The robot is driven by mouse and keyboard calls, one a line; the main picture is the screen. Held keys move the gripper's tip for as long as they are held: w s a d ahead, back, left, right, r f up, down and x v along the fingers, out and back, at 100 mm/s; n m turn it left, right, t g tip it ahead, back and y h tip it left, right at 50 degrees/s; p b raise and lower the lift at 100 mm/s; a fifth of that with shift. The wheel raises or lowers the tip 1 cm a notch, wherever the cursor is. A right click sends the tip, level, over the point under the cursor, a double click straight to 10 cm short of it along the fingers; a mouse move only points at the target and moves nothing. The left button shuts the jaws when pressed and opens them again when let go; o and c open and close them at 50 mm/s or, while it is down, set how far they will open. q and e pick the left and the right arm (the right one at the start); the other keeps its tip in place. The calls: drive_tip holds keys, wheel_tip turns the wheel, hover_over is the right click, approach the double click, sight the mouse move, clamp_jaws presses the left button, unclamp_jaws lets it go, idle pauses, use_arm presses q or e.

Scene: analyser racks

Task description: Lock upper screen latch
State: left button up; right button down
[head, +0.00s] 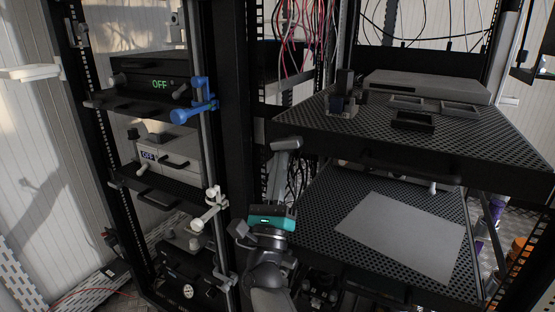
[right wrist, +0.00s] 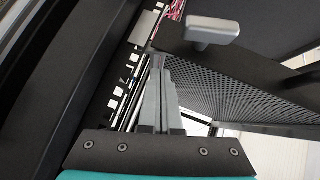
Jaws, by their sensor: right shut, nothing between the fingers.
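A light grey T-shaped handle (head: 286,143) sits at the left front corner of the upper perforated shelf. It also shows in the right wrist view (right wrist: 210,32), at the top. A blue latch-like handle (head: 194,111) is on the left rack's post, with a white one (head: 213,202) lower on that post. I cannot tell which of these is the upper screen latch. My right gripper, with its teal band, is below the grey handle in the head view. In the right wrist view its fingers (right wrist: 158,65) are shut and empty, apart from the handle. My left gripper is not in view.
The upper perforated shelf (head: 490,128) holds small trays and a device. A lower shelf (head: 320,215) carries a grey flat sheet (head: 402,235). Instruments reading OFF stand in the left rack. Red and white cables (head: 292,30) hang between the racks.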

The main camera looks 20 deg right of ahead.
drive_tip(key=shift+w+a+r, duration=0.15)
drive_tip(key=shift+w+r, duration=0.05)
drive_tip(key=shift+r, duration=0.6)
